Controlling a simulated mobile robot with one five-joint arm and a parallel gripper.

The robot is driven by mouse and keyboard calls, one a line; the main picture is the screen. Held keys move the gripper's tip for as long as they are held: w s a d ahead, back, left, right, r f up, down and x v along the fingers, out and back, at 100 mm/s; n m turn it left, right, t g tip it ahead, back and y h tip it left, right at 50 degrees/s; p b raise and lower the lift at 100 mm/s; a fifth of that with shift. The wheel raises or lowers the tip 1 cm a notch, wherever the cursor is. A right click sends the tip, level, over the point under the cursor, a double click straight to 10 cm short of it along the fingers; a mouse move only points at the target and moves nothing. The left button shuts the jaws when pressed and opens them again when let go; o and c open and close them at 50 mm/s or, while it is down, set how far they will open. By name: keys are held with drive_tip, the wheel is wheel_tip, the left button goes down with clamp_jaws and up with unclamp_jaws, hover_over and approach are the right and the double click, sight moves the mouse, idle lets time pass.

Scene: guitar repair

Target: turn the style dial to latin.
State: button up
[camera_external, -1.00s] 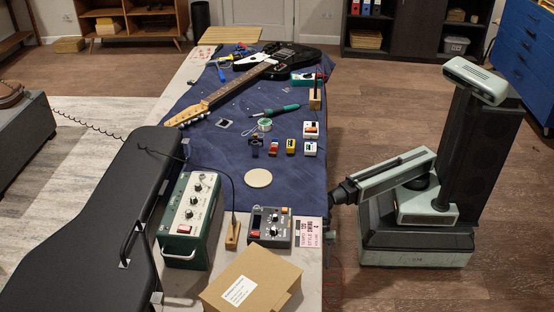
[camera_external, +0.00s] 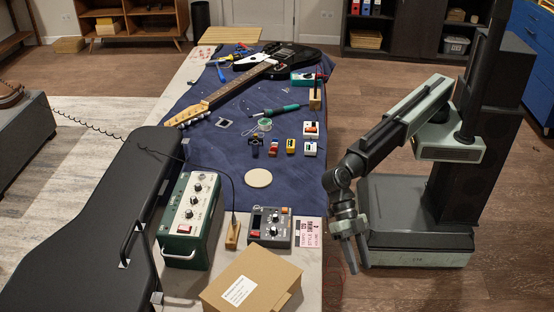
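A small dark grey box (camera_external: 264,240) with a dark display and several knobs stands near the front right of the workbench. Its knobs (camera_external: 276,218) are too small here to tell which is the style dial or where it points. A pink and white card (camera_external: 308,233) with print lies just right of the box; the word "style" seems to be on it. My gripper (camera_external: 358,267) hangs to the right of the bench edge, beyond the card, pointing down. Its two fingers are apart with nothing between them.
A green amplifier (camera_external: 187,241) stands left of the grey box, and a wooden block (camera_external: 232,236) with a cable sits between. A cardboard box (camera_external: 251,281) is in front. A round cream disc (camera_external: 258,178) and small pedals (camera_external: 310,149) lie on the blue cloth (camera_external: 215,165) behind.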

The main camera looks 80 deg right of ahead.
drive_tip(key=w+d+r+m+t+h+p, duration=0.1)
drive_tip(key=w+d+r+m+p, duration=0.1)
drive_tip(key=w+d+r+p, duration=0.35)
drive_tip(key=w+d+r+m+t+h+p, duration=0.1)
drive_tip(key=w+d+r+m+h+p, duration=0.1)
drive_tip(key=w+r+p, duration=0.65)
drive_tip(key=m+t+h+p, duration=0.1)
drive_tip(key=m+h+p, duration=0.1)
drive_tip(key=p, duration=0.1)
approach(275, 215)
drive_tip(key=shift+d+f+b, duration=0.15)
drive_tip(key=shift+f+b, duration=0.2)
drive_tip(key=shift+f, duration=0.2)
drive_tip(key=b+x, duration=0.6)
drive_tip(key=x, duration=0.1)
drive_tip(key=shift+a+f+b, duration=0.1)
drive_tip(key=shift+a+b, duration=0.2)
drive_tip(key=shift+b, duration=0.1)
drive_tip(key=shift+y, duration=0.3)
clamp_jaws()
